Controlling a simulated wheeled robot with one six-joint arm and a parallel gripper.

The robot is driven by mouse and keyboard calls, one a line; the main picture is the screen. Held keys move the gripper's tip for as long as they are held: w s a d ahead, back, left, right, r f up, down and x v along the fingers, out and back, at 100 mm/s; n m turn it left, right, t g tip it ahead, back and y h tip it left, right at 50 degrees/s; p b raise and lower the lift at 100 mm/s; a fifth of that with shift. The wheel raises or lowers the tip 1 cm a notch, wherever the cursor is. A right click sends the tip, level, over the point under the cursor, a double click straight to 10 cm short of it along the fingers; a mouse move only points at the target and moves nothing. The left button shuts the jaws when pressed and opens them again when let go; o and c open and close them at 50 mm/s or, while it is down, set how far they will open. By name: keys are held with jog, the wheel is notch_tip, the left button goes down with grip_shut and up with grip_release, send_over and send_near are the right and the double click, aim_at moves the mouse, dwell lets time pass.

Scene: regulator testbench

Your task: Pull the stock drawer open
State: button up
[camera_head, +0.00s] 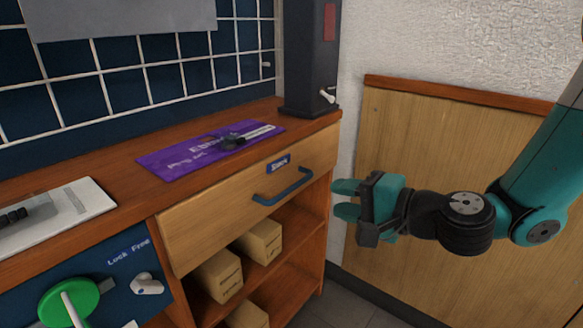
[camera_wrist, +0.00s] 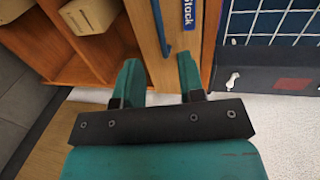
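The stock drawer (camera_head: 240,200) is a wooden front under the bench top, with a small blue "Stock" label and a blue bar handle (camera_head: 283,187). The drawer front looks flush with the bench. My gripper (camera_head: 345,200) is to the right of the handle, apart from it, with its teal fingers pointing left toward the bench. In the wrist view the gripper's two fingers (camera_wrist: 160,80) are spread with nothing between them. The handle (camera_wrist: 160,28) shows ahead of the fingertips there, with the drawer front (camera_wrist: 178,15) beside it.
Open shelves below the drawer hold several cardboard boxes (camera_head: 260,242). A purple mat (camera_head: 180,158) with a dark tool lies on the bench top. A dark column (camera_head: 308,60) stands at the bench's right end. A blue panel with a green knob (camera_head: 68,300) is at lower left.

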aim_at(294, 189)
jog(key=p+x, duration=0.6)
jog(key=x, duration=0.4)
jog(key=shift+w+a+f, duration=0.1)
jog(key=shift+w+a, duration=0.05)
jog(key=shift+a, duration=0.2)
jog(key=shift+w+a+f, duration=0.3)
jog(key=shift+a, duration=0.1)
grip_shut()
